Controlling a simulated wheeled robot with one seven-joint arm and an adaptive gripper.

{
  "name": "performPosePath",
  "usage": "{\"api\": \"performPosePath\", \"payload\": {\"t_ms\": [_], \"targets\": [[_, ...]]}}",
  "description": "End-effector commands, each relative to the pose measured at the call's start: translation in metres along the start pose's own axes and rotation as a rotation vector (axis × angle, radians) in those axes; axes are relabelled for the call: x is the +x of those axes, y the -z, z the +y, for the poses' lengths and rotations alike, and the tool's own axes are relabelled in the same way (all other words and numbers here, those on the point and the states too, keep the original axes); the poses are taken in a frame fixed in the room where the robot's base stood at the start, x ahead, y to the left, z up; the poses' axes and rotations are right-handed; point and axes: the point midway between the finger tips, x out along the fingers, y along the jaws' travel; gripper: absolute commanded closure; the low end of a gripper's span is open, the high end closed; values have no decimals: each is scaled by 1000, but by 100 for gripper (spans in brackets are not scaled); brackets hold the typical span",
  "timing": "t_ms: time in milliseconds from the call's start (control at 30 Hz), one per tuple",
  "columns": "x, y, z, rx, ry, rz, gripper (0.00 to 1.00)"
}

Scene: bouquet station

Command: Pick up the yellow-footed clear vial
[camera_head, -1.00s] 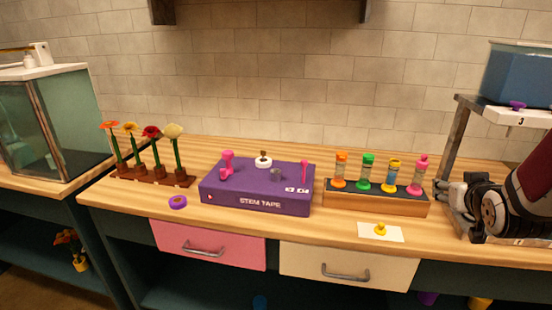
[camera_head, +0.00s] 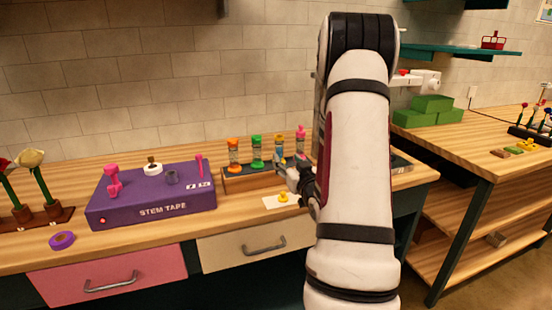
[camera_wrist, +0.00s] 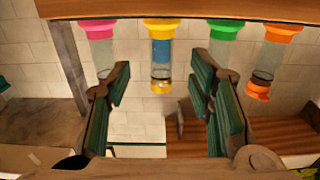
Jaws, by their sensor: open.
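The yellow-footed vial (camera_head: 279,150) stands upright in the wooden rack, between the green-footed vial (camera_head: 256,152) and the pink vial (camera_head: 300,140). My gripper (camera_wrist: 160,78) is open, with one green-padded finger on each side of the vial in the picture. No contact shows. In the head view my gripper (camera_head: 292,172) is at the rack's front, partly hidden by my arm.
The rack (camera_head: 245,183) also holds an orange-footed vial (camera_head: 234,155). A purple stem tape box (camera_head: 150,200) stands to the left.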

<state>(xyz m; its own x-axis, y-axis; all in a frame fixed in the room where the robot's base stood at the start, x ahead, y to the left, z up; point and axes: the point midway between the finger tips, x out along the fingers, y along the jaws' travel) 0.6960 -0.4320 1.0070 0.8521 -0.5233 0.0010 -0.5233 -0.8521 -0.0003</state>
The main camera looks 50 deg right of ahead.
Motion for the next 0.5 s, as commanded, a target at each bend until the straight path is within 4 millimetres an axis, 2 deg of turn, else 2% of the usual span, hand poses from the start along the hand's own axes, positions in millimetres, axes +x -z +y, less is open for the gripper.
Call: {"api": "performPosePath", "payload": {"t_ms": [100, 333, 500], "targets": [[17, 0, 0, -1, 2, 0, 52], [32, 0, -1, 0, 1, 0, 52], [56, 2, -4, 0, 2, 0, 52]]}}
